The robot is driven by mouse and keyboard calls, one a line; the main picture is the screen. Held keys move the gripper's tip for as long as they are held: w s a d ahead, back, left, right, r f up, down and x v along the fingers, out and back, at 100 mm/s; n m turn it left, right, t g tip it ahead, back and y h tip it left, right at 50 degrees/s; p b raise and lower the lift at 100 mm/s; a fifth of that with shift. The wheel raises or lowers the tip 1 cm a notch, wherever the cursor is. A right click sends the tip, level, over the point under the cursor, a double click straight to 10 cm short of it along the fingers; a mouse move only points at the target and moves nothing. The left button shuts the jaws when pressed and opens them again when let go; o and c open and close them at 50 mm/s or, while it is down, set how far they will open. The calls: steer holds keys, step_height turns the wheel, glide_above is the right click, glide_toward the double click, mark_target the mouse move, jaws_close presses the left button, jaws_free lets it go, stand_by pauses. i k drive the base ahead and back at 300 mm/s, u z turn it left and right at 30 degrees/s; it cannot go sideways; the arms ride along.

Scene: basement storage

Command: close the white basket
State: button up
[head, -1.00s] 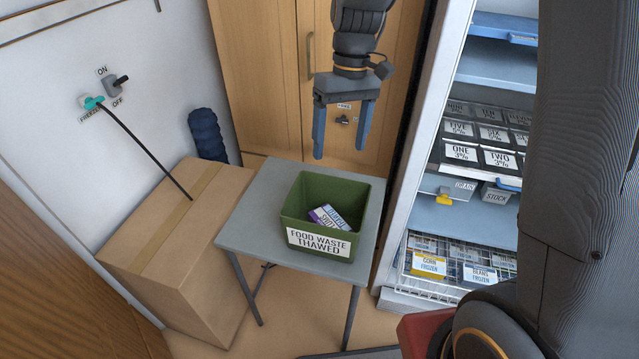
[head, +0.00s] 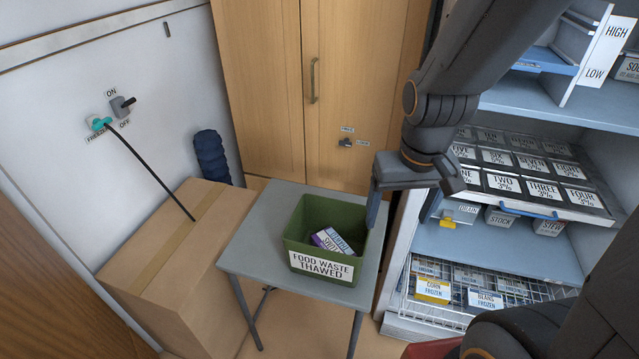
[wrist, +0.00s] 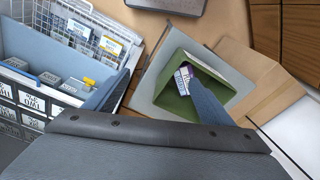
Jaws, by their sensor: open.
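The white basket (head: 455,312) is a white wire basket at the bottom of the open fridge-like cabinet. It holds packs labelled corn frozen and beans frozen. It appears pulled out past the blue shelf above it, though its back is hidden. It also shows in the wrist view (wrist: 138,50) at the upper left. My gripper (head: 402,218) is open and empty, above and to the left of the basket, near the green bin. In the wrist view my gripper (wrist: 157,75) has its blue fingers spread, one towards the basket side and one across the bin.
A sliding rack of labelled black boxes (head: 540,190) is above the basket. A cardboard box (head: 180,265) stands at left.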

mark_target(405, 284)
steer(key=u, duration=0.15)
steer(key=k, duration=0.65)
steer(key=z, duration=1.4)
steer(key=i, duration=0.5)
steer(key=z, duration=0.2)
steer(key=k, duration=0.25)
steer(key=u, duration=0.1)
